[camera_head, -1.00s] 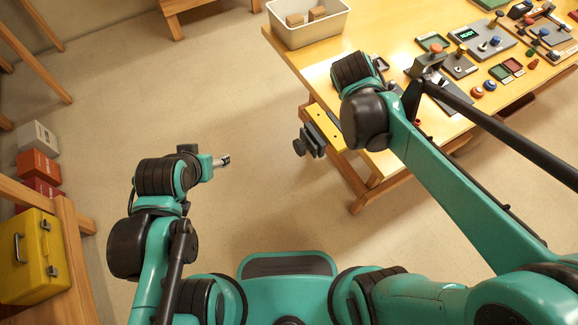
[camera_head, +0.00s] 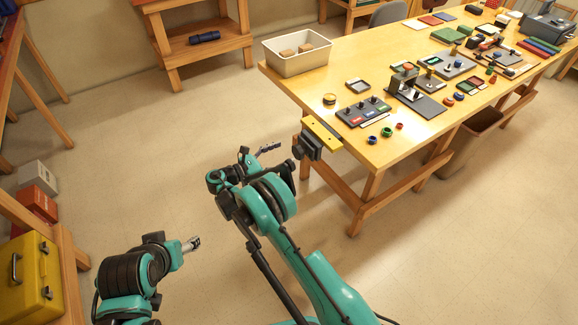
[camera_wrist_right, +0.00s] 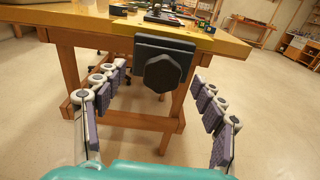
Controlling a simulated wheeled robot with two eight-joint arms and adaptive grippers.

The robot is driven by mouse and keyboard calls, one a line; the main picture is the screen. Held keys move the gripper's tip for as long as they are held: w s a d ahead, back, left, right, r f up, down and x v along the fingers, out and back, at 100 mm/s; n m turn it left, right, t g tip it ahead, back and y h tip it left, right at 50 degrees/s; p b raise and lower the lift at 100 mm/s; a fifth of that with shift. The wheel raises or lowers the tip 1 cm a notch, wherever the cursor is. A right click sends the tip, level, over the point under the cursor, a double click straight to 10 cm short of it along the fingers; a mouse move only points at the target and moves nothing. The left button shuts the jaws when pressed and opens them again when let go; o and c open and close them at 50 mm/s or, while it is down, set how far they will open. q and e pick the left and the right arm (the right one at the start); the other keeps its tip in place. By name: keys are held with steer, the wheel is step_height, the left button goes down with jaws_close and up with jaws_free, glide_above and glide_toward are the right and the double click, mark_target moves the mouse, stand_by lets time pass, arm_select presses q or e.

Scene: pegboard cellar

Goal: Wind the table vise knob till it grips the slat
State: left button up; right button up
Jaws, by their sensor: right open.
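The table vise (camera_head: 310,146) is a dark block on the near left end of the wooden table. Its dark faceted knob (camera_wrist_right: 162,73) faces my right wrist camera. A yellow strip (camera_head: 322,134) with dark dots, apparently the slat, lies along the table edge at the vise; I cannot tell whether it is gripped. My right gripper (camera_head: 257,154) is open and empty, left of the vise in the head view. In the right wrist view its padded fingers (camera_wrist_right: 160,80) are spread to either side of the knob, apart from it. My left gripper (camera_head: 192,244) is low at the left, away from the table; its jaws are too small to judge.
The table top (camera_head: 350,72) holds a white bin (camera_head: 297,62) with blocks, a switch panel (camera_head: 363,111), small coloured rings and several devices. A yellow case (camera_head: 30,278) stands at the left. The floor around my arms is open.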

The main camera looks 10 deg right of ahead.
mark_target(295, 152)
steer(key=shift+h, duration=0.3)
steer(key=d, duration=0.2)
steer(key=w+d+f+b, duration=0.1)
steer(key=d, duration=0.1)
steer(key=d+b, duration=0.1)
steer(key=shift+w+d+f, duration=0.25)
steer(key=shift+d+f, duration=0.15)
arm_select(q)
steer(key=f, duration=0.1)
steer(key=s+f, duration=0.1)
steer(key=shift+a+f, duration=0.25)
steer(key=shift+f, duration=0.1)
arm_select(e)
steer(key=c, duration=1.2)
